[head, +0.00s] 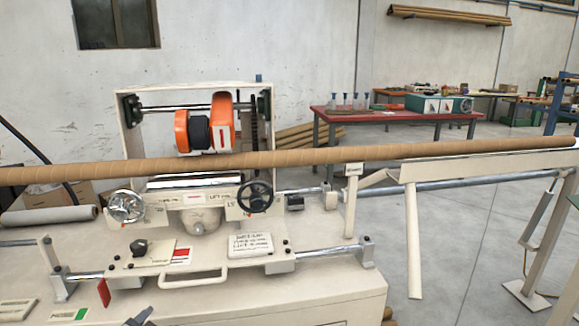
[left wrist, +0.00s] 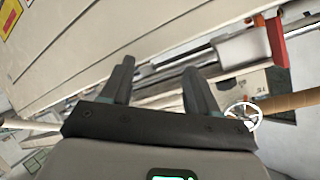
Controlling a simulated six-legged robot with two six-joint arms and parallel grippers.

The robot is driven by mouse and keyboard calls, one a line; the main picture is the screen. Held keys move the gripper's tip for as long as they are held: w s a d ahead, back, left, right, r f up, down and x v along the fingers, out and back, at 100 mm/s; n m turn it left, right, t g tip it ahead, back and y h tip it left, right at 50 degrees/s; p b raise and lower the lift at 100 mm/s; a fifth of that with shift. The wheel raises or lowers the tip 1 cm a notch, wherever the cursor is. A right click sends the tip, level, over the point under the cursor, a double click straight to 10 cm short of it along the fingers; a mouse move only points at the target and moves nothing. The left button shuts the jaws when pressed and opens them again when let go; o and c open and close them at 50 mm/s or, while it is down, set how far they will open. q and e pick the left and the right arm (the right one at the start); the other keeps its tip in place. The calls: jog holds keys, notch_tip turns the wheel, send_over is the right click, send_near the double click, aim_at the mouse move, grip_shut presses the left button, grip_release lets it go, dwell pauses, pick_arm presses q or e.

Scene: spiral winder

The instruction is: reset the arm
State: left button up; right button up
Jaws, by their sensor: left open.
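My left gripper (left wrist: 158,76) is open in the left wrist view, its two dark fingers apart with nothing between them. Beyond the fingers lie pale panels and metal bars of the winder. In the head view only a small dark grey tip (head: 141,317) shows at the bottom edge, perhaps part of my left gripper. The spiral winder (head: 300,290) stands in front of me, with a long brown tube (head: 300,157) running across it. My right gripper is in neither view.
Two handwheels, one silver (head: 126,206) and one black (head: 255,197), and a front handle (head: 193,279) stick out from the machine. A pale lever (head: 413,240) hangs at the right. Open floor (head: 460,240) lies to the right, with a red table (head: 395,115) behind.

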pick_arm(q)
jog(key=s+d+f+n+g+h, duration=0.1)
jog(key=s+d+f+g, duration=0.2)
jog(key=s+d+f, duration=0.5)
jog(key=s+d+f+n+g+h, duration=0.1)
jog(key=s+d+f+g+h, duration=0.2)
jog(key=f, duration=0.8)
jog(key=s+d+f+n+g, duration=0.1)
jog(key=s+d+f+g, duration=0.4)
jog(key=f, duration=0.5)
jog(key=s+d+f+n+g+h, duration=0.15)
jog(key=s+n, duration=0.25)
jog(key=s, duration=0.5)
notch_tip(320, 180, up, 13)
jog(key=n+p, duration=0.1)
jog(key=p, duration=1.3)
jog(key=shift+w, duration=0.2)
jog(key=shift+g+y, duration=0.25)
